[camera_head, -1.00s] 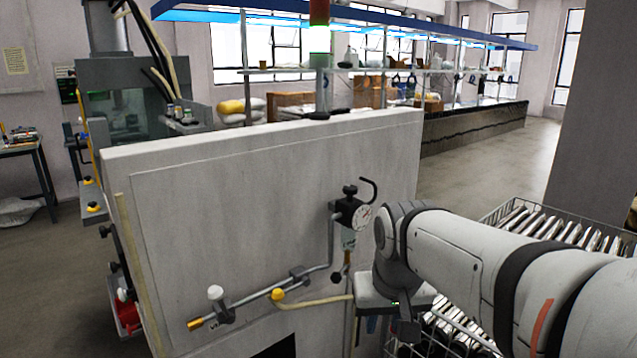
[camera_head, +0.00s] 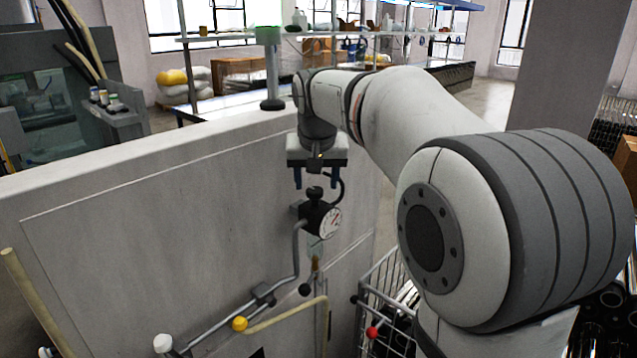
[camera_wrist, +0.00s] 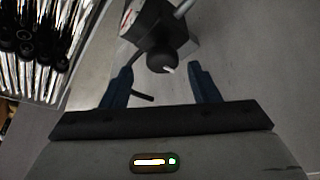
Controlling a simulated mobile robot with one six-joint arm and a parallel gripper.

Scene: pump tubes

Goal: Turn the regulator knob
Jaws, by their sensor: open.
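The regulator (camera_head: 322,219) is a dark block with a round white gauge, mounted on the side of a grey cabinet. Its black knob (camera_head: 314,193) stands on top. My gripper (camera_head: 315,183) points down just above the knob, its two blue fingers apart on either side of it in the head view. In the wrist view the knob (camera_wrist: 161,60) shows beyond and roughly between the open fingertips of my gripper (camera_wrist: 160,72), slightly ahead of them. No contact with the knob shows.
The grey cabinet panel (camera_head: 170,215) stands behind the regulator. A metal pipe (camera_head: 225,315) with a yellow knob (camera_head: 239,323) runs low on the panel. A black hooked hose rises beside the regulator. A wire basket (camera_head: 385,290) of tubes stands to the right, below my arm.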

